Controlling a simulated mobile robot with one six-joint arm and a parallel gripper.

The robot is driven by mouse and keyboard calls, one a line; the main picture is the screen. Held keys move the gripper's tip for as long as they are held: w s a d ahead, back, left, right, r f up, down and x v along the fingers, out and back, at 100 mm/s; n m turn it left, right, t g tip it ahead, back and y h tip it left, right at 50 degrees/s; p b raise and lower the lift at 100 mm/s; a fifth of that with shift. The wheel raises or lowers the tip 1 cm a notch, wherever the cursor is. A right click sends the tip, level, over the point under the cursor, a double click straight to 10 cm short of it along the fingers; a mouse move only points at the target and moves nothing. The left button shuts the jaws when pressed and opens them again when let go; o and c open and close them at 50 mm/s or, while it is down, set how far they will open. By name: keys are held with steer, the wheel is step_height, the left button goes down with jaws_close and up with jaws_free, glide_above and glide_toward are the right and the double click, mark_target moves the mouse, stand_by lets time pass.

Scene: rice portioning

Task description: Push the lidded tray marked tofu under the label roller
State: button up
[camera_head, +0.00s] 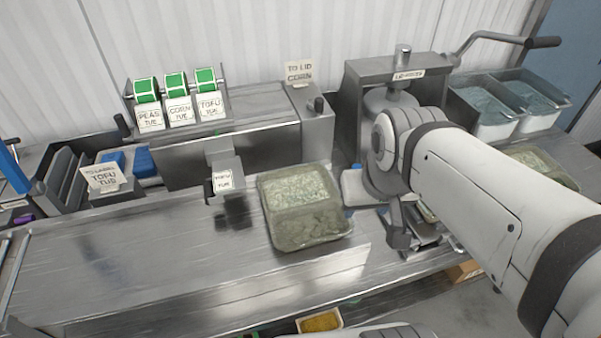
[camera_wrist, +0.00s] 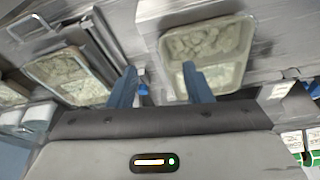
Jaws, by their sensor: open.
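A two-compartment tray (camera_head: 303,205) with pale, lumpy food sits on the steel bench, under what looks like a clear lid. I cannot read a tofu mark on it. It also shows in the wrist view (camera_wrist: 205,50), beyond my right-hand finger. The label roller (camera_head: 225,160) is the grey head left of the tray, with a small white label (camera_head: 222,181) hanging on it; the tray is apart from it. My gripper (camera_head: 405,228) is to the right of the tray, open and empty, fingers downward. In the wrist view both blue-grey fingers stand apart (camera_wrist: 160,85).
Green label rolls (camera_head: 176,87) stand behind, tagged peas, corn and tofu. A lid press (camera_head: 400,68) stands behind my arm. A second food tray (camera_head: 548,170) is far right, partly hidden by my arm. A "to label" card (camera_head: 103,178) stands left. The front left bench is clear.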

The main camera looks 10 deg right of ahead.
steer(key=shift+c, duration=0.6)
steer(key=shift+w, duration=0.1)
steer(key=shift+c, duration=0.7)
steer(key=shift+w+n+b, duration=0.25)
steer(key=shift+n+b, duration=0.05)
steer(key=shift+n, duration=0.3)
steer(key=shift+c, duration=0.8)
steer(key=w+n+b, duration=0.1)
steer(key=w+n, duration=0.1)
steer(key=w+d+n+g, duration=0.1)
steer(key=n, duration=0.2)
steer(key=w+d+n+b, duration=0.1)
steer(key=w+n, duration=0.1)
steer(key=n, duration=0.1)
steer(key=shift+w+f+g+b, duration=0.25)
steer(key=shift+w+g+b, duration=0.05)
jaws_close()
steer(key=w+d+f+n+g+b, duration=0.25)
steer(key=w+n, duration=0.45)
steer(key=n, duration=0.4)
steer(key=shift+t, duration=0.35)
steer(key=shift+s+a+f+p, duration=0.2)
steer(key=shift+a+f, duration=0.35)
steer(key=shift+f, duration=1)
steer(key=shift+s+a+f+p, duration=0.1)
steer(key=shift+a+f+p, duration=0.3)
steer(key=shift+f, duration=1.2)
steer(key=shift+s+a+f+p, duration=0.1)
steer(key=shift+a+f, duration=0.55)
steer(key=shift+f, duration=0.9)
